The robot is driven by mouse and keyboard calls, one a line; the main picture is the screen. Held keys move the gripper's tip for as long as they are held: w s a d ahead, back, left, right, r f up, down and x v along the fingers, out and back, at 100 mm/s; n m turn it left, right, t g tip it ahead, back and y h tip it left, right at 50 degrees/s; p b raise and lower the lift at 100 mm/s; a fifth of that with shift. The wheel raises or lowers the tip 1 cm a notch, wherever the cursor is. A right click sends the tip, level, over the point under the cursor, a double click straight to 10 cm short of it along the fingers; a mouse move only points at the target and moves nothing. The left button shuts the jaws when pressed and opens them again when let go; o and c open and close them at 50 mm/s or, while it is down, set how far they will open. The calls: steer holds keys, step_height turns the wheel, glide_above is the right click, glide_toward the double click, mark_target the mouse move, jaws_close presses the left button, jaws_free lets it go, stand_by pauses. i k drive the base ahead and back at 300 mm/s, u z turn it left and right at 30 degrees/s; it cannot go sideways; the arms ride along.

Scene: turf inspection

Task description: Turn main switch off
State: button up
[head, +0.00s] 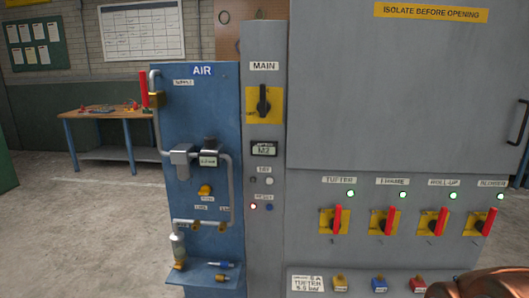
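The main switch (263,101) is a black rotary handle on a yellow plate, under the label MAIN (264,66), on the narrow grey column in the middle of the head view. Its handle stands upright. The lettering on its plate is too small to read surely. My gripper is not in view. A copper-brown shape at the bottom right corner looks like part of my arm, well apart from the switch. Nothing covers the switch.
Left of the column stands a blue AIR panel (202,95) with pipes and a red lever (144,88). The grey cabinet (400,110) at right carries several red-handled switches on yellow plates, with green lamps above. Padlocks lie on a lower ledge. Open floor lies at left.

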mark_target(263, 107)
steer(key=u, duration=0.4)
steer(key=k, duration=1.1)
steer(key=u, duration=1.2)
steer(key=i, duration=1.5)
steer(key=z, duration=0.85)
